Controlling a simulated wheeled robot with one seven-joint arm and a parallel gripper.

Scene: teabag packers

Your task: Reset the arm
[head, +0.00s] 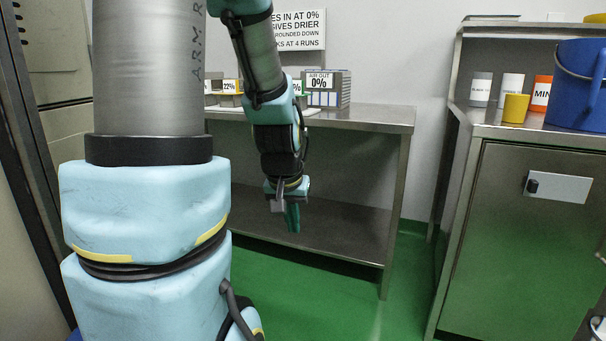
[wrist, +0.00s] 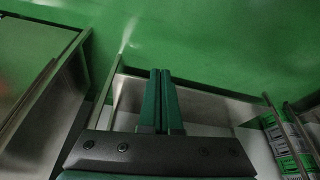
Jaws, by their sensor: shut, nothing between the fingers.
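My gripper (head: 292,217) hangs from my blue and grey arm in the head view, fingers pointing down, in front of the steel table (head: 370,119). In the wrist view my gripper (wrist: 161,75) shows two green fingers lying side by side, shut with nothing between them. The fingers point over the table's edge toward the green floor. No object touches the fingers in either view.
A steel cabinet (head: 520,230) stands at right, with a blue bucket (head: 578,95), a yellow cup (head: 515,108) and several labelled jars on top. Labelled boxes, one reading 0% (head: 322,88), stand on the steel table. Green floor (head: 400,285) is clear between table and cabinet.

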